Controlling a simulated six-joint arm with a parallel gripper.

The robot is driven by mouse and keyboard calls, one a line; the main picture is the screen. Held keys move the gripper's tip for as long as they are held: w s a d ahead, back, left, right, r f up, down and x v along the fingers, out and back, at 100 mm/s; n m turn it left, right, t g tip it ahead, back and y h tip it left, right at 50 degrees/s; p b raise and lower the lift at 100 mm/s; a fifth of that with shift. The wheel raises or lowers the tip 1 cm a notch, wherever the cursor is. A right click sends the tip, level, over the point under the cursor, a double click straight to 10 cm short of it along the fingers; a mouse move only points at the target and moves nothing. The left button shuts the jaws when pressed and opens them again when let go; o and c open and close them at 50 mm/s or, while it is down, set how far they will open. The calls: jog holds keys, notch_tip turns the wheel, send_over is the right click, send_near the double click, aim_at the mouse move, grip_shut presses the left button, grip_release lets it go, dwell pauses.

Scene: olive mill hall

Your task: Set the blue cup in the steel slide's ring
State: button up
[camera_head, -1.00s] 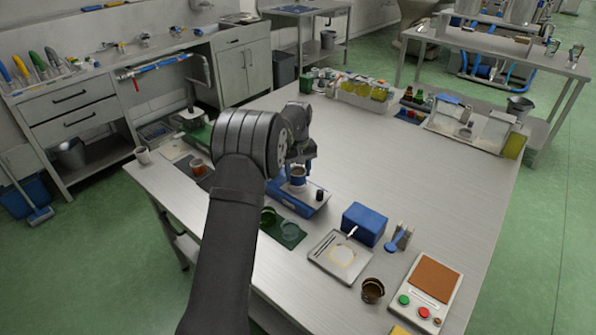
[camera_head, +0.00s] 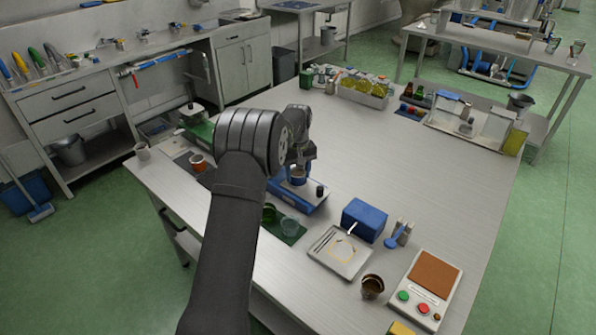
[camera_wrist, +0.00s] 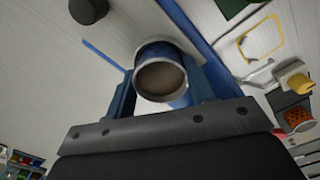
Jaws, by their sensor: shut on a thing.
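The blue cup (camera_wrist: 160,72) is between my gripper's two blue fingers in the wrist view, with a pale rim and a grey-brown inside. It also shows, small, in the head view (camera_head: 298,179). My gripper (camera_wrist: 163,88) is shut on the cup. The steel slide (camera_head: 313,196) is a pale plate on a blue base with a dark knob (camera_head: 320,191). The cup is over the slide's plate. The ring is not visible, and I cannot tell whether the cup touches the plate.
A green mat (camera_head: 284,226) with green and clear cups lies in front of the slide. A blue box (camera_head: 364,219) and a tray (camera_head: 340,252) stand to the right. An orange-brown cup (camera_head: 198,162) is at the left. The table's middle right is clear.

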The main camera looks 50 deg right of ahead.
jog(key=o, duration=1.1)
jog(key=shift+o, duration=0.2)
notch_tip(320, 180, up, 8)
